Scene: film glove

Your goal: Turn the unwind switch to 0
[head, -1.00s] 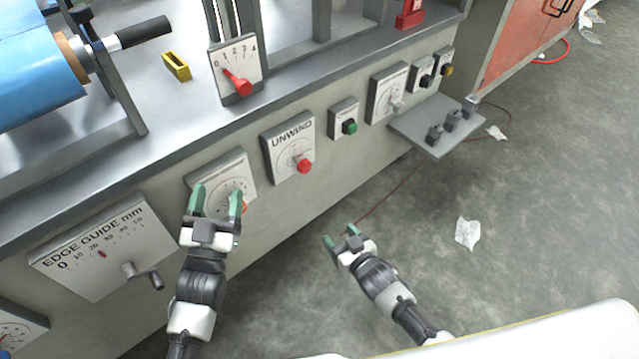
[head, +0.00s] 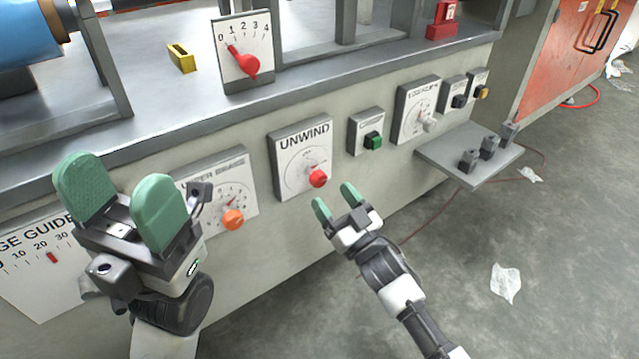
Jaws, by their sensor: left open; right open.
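The unwind switch (head: 318,178) is a red knob on a white panel (head: 291,151) marked UNWIND, on the machine's front. Its small dial markings are too fine to read. My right gripper (head: 335,199) is open and empty, just below and right of the red knob in the picture, apart from it as far as I can tell. My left gripper (head: 124,200) is open and empty, large in the picture at the left. It covers part of the edge guide panel (head: 37,285) and of the panel with the orange knob (head: 233,219).
A green button box (head: 373,141), a dial panel with a pale knob (head: 418,100) and small switches sit right of the unwind panel. A grey shelf (head: 440,150) juts out with several small dark blocks. A red lever (head: 244,62) stands above on the machine's top.

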